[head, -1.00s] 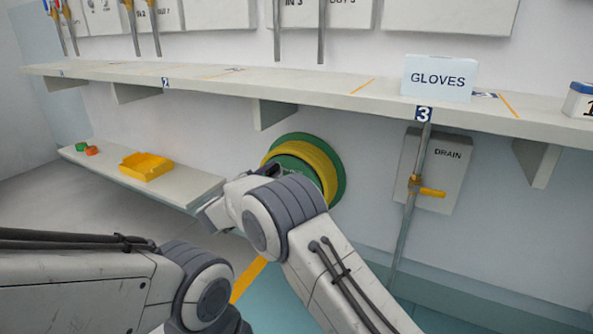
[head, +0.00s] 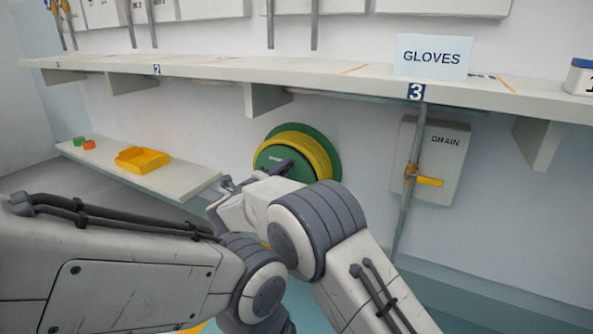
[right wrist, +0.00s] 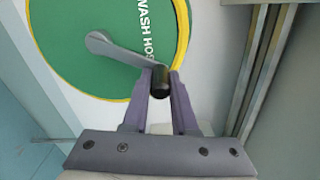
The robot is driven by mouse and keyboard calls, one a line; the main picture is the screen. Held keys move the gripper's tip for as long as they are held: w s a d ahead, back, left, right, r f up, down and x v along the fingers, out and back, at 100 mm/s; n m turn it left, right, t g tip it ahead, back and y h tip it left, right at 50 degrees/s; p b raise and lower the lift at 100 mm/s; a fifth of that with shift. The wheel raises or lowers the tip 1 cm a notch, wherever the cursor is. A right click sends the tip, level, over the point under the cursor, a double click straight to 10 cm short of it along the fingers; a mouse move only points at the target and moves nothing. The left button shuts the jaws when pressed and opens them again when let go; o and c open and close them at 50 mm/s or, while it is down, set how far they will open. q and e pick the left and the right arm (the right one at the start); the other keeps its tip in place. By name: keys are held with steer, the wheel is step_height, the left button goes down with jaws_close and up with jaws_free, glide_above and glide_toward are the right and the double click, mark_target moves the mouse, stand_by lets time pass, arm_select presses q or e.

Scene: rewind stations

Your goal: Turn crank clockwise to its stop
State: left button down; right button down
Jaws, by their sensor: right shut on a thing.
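The crank is a grey arm (right wrist: 112,48) with a dark handle (right wrist: 160,77), set on the green face of the wash hose reel (right wrist: 75,55). In the right wrist view the crank arm runs from upper left down to the handle near the yellow rim. My right gripper (right wrist: 160,85) is shut on the handle, one finger on each side. In the head view the reel (head: 322,158) is on the wall below the shelf, and my right arm partly hides it and the crank. My left arm shows at lower left, but its gripper is out of view.
A long shelf (head: 200,69) with a GLOVES sign (head: 432,57) runs above the reel. A low ledge (head: 185,182) at left carries a yellow tray (head: 142,159). A pipe with a yellow valve handle (head: 429,181) stands right of the reel by the DRAIN box (head: 447,160).

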arm_select(q)
steer(key=shift+d+f, duration=0.15)
steer(key=shift+d, duration=0.15)
arm_select(e)
steer(key=shift+d+f, duration=0.15)
steer(key=shift+d, duration=0.1)
steer(key=c, duration=0.7)
jaws_free()
steer(key=shift+a+r, duration=0.1)
steer(key=shift+r, duration=0.3)
step_height(320, 180, up, 5)
steer(key=p, duration=0.4)
steer(key=shift+f, duration=0.2)
arm_select(q)
step_height(320, 180, up, 8)
steer(key=p, duration=0.4)
arm_select(e)
steer(key=s+d+r, duration=0.5)
steer(key=d, duration=0.5)
steer(key=shift+d+r, duration=0.35)
